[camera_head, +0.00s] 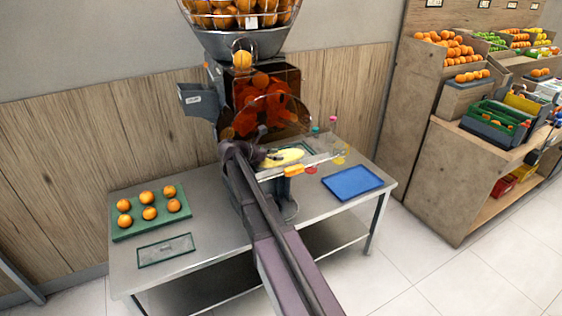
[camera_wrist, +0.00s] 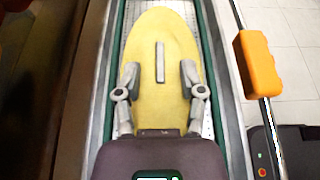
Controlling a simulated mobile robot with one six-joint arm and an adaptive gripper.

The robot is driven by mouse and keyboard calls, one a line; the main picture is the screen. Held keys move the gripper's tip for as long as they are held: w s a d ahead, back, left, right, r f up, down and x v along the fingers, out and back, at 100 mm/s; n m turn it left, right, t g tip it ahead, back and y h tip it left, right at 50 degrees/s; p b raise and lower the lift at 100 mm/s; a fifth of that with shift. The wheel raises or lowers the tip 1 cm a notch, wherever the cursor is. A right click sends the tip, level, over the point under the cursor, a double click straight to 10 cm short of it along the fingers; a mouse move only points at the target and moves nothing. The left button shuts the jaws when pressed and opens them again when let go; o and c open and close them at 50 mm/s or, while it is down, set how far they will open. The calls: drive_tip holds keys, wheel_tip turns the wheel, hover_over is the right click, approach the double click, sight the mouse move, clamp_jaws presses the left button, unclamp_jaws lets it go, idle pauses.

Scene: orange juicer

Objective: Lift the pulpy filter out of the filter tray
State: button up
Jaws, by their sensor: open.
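The pulpy filter (camera_head: 284,157) is a yellow, pulp-covered oval in the filter tray (camera_head: 312,158) at the front of the juicer. In the wrist view the filter (camera_wrist: 160,30) lies lengthwise in the tray (camera_wrist: 211,60), with a pale raised bar, the handle (camera_wrist: 160,62), along its middle. My gripper (camera_wrist: 160,78) is open over the filter, one finger on each side of the handle and apart from it. In the head view my gripper (camera_head: 268,157) is by the filter's left end and partly hidden by my arm.
The juicer (camera_head: 262,100) stands behind the tray. An orange tab (camera_head: 293,170) on a rail (camera_wrist: 262,115) runs beside the tray. A blue tray (camera_head: 352,182) lies right on the steel table (camera_head: 210,225); a green tray (camera_head: 150,232) with several oranges lies left.

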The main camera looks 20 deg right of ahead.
drive_tip(key=shift+d+f, duration=0.25)
drive_tip(key=shift+d, duration=0.3)
clamp_jaws()
